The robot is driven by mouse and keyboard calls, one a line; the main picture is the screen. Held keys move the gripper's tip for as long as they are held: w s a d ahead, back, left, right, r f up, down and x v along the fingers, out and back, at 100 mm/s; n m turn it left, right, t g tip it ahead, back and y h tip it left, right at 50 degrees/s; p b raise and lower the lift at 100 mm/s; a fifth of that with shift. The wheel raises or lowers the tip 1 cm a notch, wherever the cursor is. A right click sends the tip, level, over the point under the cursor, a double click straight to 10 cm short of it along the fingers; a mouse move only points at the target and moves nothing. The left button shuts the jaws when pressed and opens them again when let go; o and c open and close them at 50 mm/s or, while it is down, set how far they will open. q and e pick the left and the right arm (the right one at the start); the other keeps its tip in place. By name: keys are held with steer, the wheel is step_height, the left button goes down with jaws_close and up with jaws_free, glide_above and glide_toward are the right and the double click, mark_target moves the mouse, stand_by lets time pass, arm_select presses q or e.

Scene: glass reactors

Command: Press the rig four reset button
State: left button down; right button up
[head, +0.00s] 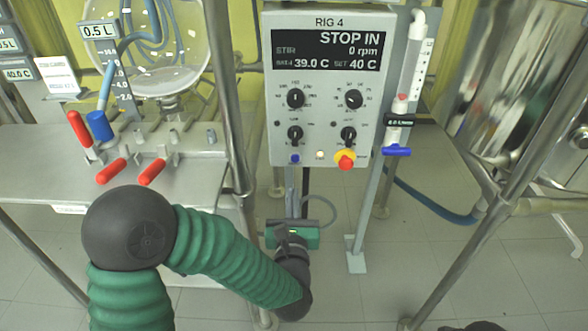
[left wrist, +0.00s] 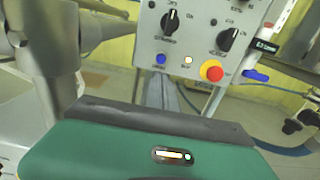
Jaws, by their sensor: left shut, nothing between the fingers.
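The RIG 4 control box (head: 322,85) faces me, with a display reading STOP IN, 0 rpm. Along its lower edge are a small blue button (head: 295,158), a pale lit button (head: 320,155) and a red mushroom button (head: 346,161) on a yellow collar. The labels are too small to read, so I cannot tell which is reset. In the left wrist view the blue button (left wrist: 160,59), lit button (left wrist: 188,60) and red button (left wrist: 212,72) show clear. My left gripper (head: 292,234) is shut and empty, below the box and apart from it. Its fingertips are hard to make out.
A tube with a blue valve handle (head: 397,151) is right of the box. The front of the button row is clear.

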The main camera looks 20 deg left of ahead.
mark_target(295, 160)
arm_select(q)
steer(key=b+x, duration=0.2)
steer(key=x, duration=0.3)
steer(key=b+x, duration=0.2)
steer(key=x, duration=0.3)
steer(key=shift+w+d+f, duration=0.1)
steer(key=shift+w+f, duration=0.1)
steer(key=shift+f, duration=0.05)
steer(key=shift+w+r, duration=0.2)
steer(key=shift+w, duration=0.35)
steer(key=shift+a, duration=0.2)
